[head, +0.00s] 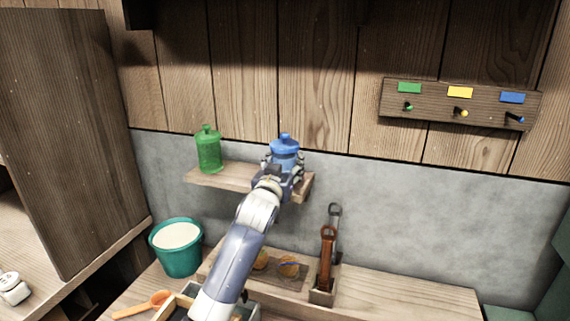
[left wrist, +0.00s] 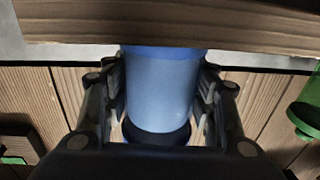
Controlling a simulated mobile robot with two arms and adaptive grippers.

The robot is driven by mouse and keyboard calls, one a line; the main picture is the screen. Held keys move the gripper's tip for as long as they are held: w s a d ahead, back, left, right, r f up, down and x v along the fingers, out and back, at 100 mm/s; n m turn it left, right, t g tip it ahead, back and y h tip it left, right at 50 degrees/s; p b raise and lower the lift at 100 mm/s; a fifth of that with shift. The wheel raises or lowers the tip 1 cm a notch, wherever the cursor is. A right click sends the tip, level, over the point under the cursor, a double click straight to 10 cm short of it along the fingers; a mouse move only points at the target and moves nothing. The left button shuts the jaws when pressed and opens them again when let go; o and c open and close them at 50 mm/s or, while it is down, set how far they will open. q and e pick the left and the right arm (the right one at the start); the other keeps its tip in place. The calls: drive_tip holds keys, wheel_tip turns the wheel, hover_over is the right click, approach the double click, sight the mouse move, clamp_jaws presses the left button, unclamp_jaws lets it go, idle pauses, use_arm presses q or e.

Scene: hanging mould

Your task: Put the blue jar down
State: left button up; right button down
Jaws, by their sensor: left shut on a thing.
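The blue jar (head: 285,150) is upright at the right end of the small wooden wall shelf (head: 232,178). My left gripper (head: 282,165) is shut on it, with a finger on each side of its body. In the left wrist view the blue jar (left wrist: 162,88) fills the space between the fingers of my left gripper (left wrist: 162,80). The shelf's edge (left wrist: 170,25) runs across the top of that view, right by one end of the jar. I cannot tell whether the jar touches the shelf. My right gripper is not in view.
A green jar (head: 208,150) stands at the shelf's left end, with bare shelf between the jars. Below are a teal bucket (head: 178,250), an orange scoop (head: 148,304) and a wooden holder (head: 322,292) with tools. A board with coloured pegs (head: 460,104) hangs at right.

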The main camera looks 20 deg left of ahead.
use_arm(q)
drive_tip(key=o, duration=1.4)
drive_tip(key=shift+f, duration=0.1)
drive_tip(key=shift+c, duration=0.2)
drive_tip(key=shift+s, duration=0.1)
drive_tip(key=s+b, duration=0.1)
drive_tip(key=s, duration=1.1)
drive_tip(key=shift+d+b, duration=0.25)
drive_tip(key=shift+b, duration=0.1)
drive_tip(key=shift+w, duration=0.1)
